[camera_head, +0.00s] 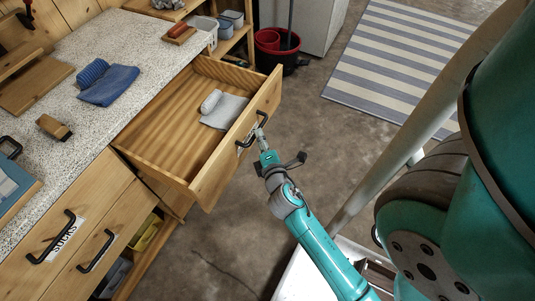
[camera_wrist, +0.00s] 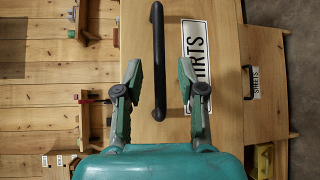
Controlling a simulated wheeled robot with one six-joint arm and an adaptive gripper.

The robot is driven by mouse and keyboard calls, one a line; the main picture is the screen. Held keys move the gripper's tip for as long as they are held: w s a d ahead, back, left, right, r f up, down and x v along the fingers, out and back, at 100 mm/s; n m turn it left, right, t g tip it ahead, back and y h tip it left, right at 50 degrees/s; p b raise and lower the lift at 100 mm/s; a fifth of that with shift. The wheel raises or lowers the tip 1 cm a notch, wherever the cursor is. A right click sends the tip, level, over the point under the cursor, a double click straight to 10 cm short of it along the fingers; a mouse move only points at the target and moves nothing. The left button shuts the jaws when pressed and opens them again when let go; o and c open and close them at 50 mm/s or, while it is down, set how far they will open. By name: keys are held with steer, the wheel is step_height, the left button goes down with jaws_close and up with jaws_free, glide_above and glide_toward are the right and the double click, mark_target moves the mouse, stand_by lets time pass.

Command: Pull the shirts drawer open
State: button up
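The shirts drawer (camera_head: 170,139) stands pulled well out from under the counter in the head view, with a grey folded cloth (camera_head: 223,109) inside. Its wooden front (camera_wrist: 212,135) shows in the wrist view with a white label (camera_wrist: 196,40) reading "SHIRTS", partly covered by a finger. A black bar handle (camera_wrist: 158,25) is on that front; it also shows in the head view (camera_head: 262,115). My gripper (camera_wrist: 160,78) is open, with one finger on each side of the handle and gaps between. In the head view my gripper (camera_head: 262,142) is at the drawer front by the handle.
A shut socks drawer (camera_head: 40,262) is at the lower left. The speckled counter (camera_head: 100,50) holds a blue towel (camera_head: 113,85) and a wooden brush (camera_head: 54,127). Concrete floor right of the drawer is clear.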

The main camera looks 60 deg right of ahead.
steer(key=v, duration=0.7)
steer(key=shift+s+a, duration=0.25)
stand_by(0.3)
steer(key=s+a+f+m+t+y, duration=0.25)
steer(key=s+a+y, duration=0.45)
steer(key=a, duration=0.6)
steer(key=s+a+r+m+y, duration=0.4)
steer(key=s+a+r+m, duration=0.2)
steer(key=s+r+m, duration=0.2)
steer(key=shift+s, duration=0.85)
